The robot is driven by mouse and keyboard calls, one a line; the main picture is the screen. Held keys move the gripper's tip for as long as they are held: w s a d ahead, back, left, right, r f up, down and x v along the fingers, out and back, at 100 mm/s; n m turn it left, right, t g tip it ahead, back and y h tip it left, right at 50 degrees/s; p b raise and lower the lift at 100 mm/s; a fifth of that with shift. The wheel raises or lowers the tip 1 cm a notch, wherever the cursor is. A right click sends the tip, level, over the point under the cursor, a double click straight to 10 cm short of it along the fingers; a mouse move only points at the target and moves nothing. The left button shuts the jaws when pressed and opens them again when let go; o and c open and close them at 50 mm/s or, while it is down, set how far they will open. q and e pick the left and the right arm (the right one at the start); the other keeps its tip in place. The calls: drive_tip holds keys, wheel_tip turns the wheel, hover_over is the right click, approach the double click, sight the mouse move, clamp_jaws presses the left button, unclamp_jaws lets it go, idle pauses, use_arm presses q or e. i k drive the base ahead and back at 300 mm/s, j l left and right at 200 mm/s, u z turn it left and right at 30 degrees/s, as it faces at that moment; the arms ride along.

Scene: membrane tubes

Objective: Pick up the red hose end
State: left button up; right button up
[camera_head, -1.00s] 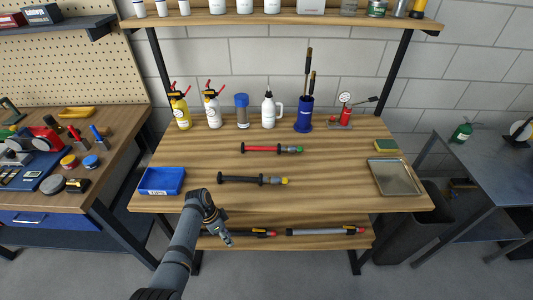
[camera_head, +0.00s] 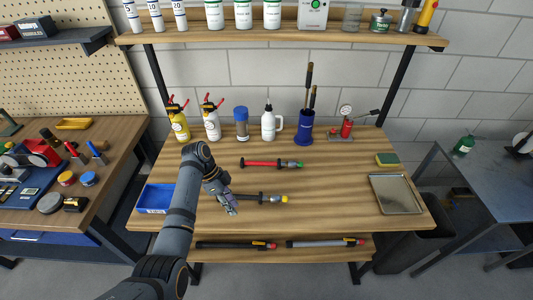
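A red hose piece (camera_head: 262,163) with black fittings and a green tip lies across the back middle of the wooden table. A black hose piece (camera_head: 248,197) with a yellow tip lies in front of it. My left gripper (camera_head: 231,209) is over the table, at the left end of the black piece and to the front left of the red one. It points down and to the right. Its fingers are too small to tell whether they are open. From above, I cannot tell whether it touches the black piece. My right gripper is not in view.
A blue bin (camera_head: 155,199) is at the table's left and a metal tray (camera_head: 396,194) at its right. Spray bottles, a blue holder (camera_head: 305,127) and a red gauge device (camera_head: 346,127) line the back. Two tubes with red ends lie on the lower shelf (camera_head: 285,255).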

sight(279, 163)
drive_tip(key=i, duration=0.95)
